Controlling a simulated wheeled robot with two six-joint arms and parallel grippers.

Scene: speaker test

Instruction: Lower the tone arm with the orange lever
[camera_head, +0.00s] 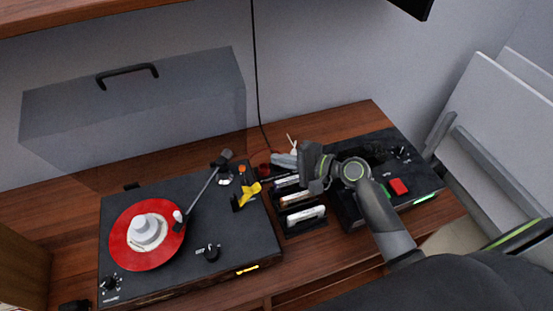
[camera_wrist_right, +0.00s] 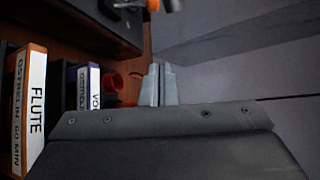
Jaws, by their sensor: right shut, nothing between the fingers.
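The black turntable (camera_head: 225,258) stands on the left of the wooden top with a red record (camera_head: 122,243) on its platter. The tone arm (camera_head: 203,188) slants from its pivot at the back right to its head over the record. I cannot tell whether the head touches the record. A small orange piece (camera_head: 242,169), apparently the lever, stands beside the pivot; an orange part (camera_wrist_right: 153,5) also shows at the top of the right wrist view. My right gripper (camera_head: 283,160) is shut and empty, right of the turntable, behind the cassette rack. It also shows in the wrist view (camera_wrist_right: 160,85). My left gripper is out of view.
A yellow piece (camera_head: 248,193) sits on the turntable's right side. A rack of cassettes (camera_head: 304,218) stands between the turntable and a black box with a red button (camera_head: 399,187). A red cup-like thing (camera_wrist_right: 111,82) is near my right fingers. A clear cover (camera_head: 140,100) stands behind.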

